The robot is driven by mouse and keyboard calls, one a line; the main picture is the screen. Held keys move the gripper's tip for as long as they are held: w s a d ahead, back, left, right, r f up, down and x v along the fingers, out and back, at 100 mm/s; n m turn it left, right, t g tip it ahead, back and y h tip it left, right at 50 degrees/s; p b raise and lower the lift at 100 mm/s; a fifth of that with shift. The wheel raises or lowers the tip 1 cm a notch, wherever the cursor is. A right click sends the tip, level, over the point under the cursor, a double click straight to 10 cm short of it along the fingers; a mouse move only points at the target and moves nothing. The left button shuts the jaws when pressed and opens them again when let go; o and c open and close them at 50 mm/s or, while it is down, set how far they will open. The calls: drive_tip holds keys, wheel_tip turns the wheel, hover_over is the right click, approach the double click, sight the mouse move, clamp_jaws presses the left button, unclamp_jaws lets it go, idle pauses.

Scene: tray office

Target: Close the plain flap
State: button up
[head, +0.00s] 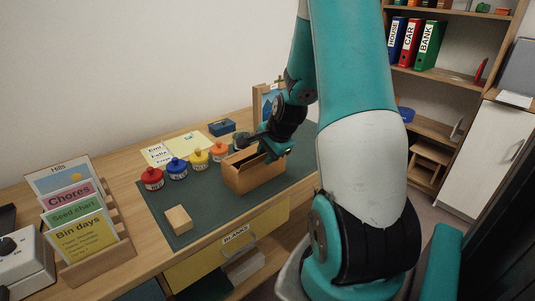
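A wooden box (253,175) stands on the dark green desk mat (205,213). Its top looks open, with a dark inside showing. My gripper (262,146) is over the box's top edge at the back. A thin dark piece there may be a flap or a gripper finger; I cannot tell which. The plain flap cannot be made out for certain. My arm and wrist hide the box's right back side. The fingertips are too small and dark to show whether they are open or shut.
Red (152,178), blue (177,168), yellow (199,160) and orange (219,152) lidded pots stand left of the box. A wooden block (178,219) lies at the mat's front. A card rack (108,248) stands at left. The mat between block and box is clear.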

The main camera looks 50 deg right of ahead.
clamp_jaws()
drive_tip(key=shift+r+p, duration=0.15)
drive_tip(key=shift+p, duration=0.15)
